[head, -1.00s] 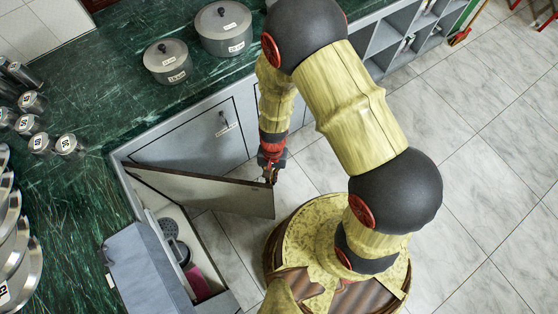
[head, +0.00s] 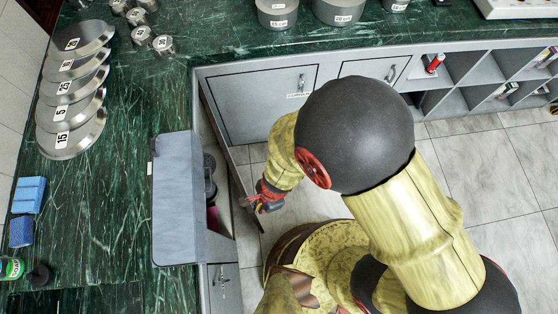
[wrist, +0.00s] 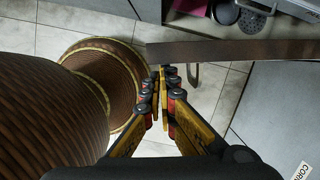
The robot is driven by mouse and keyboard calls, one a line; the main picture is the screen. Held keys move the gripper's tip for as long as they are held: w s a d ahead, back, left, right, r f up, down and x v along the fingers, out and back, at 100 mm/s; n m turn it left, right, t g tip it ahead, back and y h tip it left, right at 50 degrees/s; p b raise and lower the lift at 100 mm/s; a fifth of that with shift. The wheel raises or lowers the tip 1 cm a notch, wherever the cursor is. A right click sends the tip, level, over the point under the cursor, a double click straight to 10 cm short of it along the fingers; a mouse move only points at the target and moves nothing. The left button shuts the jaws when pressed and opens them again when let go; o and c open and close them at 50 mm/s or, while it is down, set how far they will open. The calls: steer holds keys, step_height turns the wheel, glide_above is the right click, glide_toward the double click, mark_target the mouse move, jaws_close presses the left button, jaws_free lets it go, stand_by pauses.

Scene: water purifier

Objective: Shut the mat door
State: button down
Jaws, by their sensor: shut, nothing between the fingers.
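Inside the cabinet are a round perforated grey item (wrist: 250,18) and a magenta item (head: 213,218). The labelled corner cabinet door (head: 262,100) is shut. Green countertop (head: 130,190) borders the cabinets; tiled floor (head: 500,190) is open at right.

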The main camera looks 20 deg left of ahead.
steer(key=s+a+m, duration=0.2)
steer(key=s+a, duration=0.3)
steer(key=a, duration=0.2)
steer(key=shift+s+a, duration=0.2)
steer(key=shift+s, duration=0.15)
steer(key=shift+r, duration=0.1)
